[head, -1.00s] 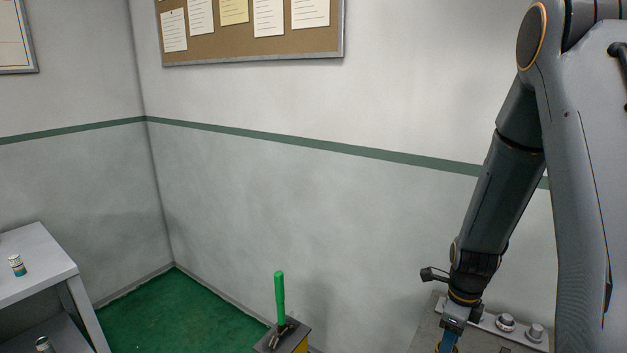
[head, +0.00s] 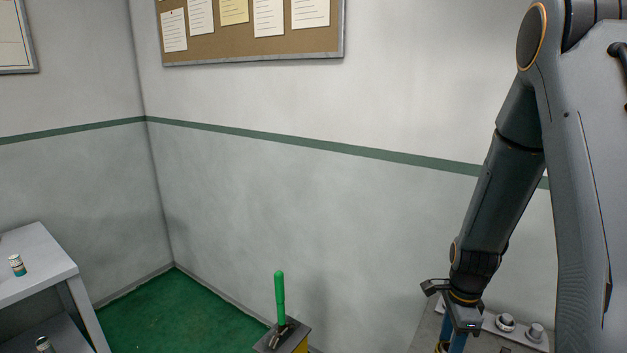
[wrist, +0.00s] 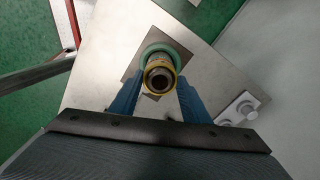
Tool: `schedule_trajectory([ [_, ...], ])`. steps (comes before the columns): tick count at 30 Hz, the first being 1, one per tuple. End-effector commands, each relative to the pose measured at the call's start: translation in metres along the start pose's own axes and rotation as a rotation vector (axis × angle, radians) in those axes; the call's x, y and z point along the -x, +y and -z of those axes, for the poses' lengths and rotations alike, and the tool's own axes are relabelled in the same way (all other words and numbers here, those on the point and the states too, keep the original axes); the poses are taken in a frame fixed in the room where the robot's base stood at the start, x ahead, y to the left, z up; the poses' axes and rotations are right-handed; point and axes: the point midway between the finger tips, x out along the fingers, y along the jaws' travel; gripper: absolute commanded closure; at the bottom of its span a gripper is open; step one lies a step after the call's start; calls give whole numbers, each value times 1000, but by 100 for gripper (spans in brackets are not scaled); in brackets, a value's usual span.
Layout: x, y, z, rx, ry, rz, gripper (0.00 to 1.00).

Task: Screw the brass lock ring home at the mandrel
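The brass lock ring (wrist: 158,92) shows end-on in the wrist view as a yellow ring around a hollow round mandrel end (wrist: 159,79). A pale green collar (wrist: 146,52) shows around and behind it. The two blue fingers of my gripper (wrist: 159,90) stand on either side of the ring, tips close to its sides. Whether they press on it or leave a thin gap I cannot tell. In the head view my gripper (head: 451,342) points down at the lower right, and only a bit of the brass ring shows at the bottom edge.
A grey metal bench plate (wrist: 100,75) lies under the ring, with light round fittings (wrist: 244,107) to the right. In the head view, a green-handled lever (head: 280,298) stands on a yellow-sided post, and a grey shelf table (head: 35,262) is at left. Green floor lies between.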

Motion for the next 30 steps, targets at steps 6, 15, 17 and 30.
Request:
schedule_trajectory([
  [6,0,0,0,-1,0,0,100],
  [15,0,0,0,-155,0,1,100],
  [17,0,0,0,-233,0,1,100],
  [30,0,0,0,-694,0,1,100],
])
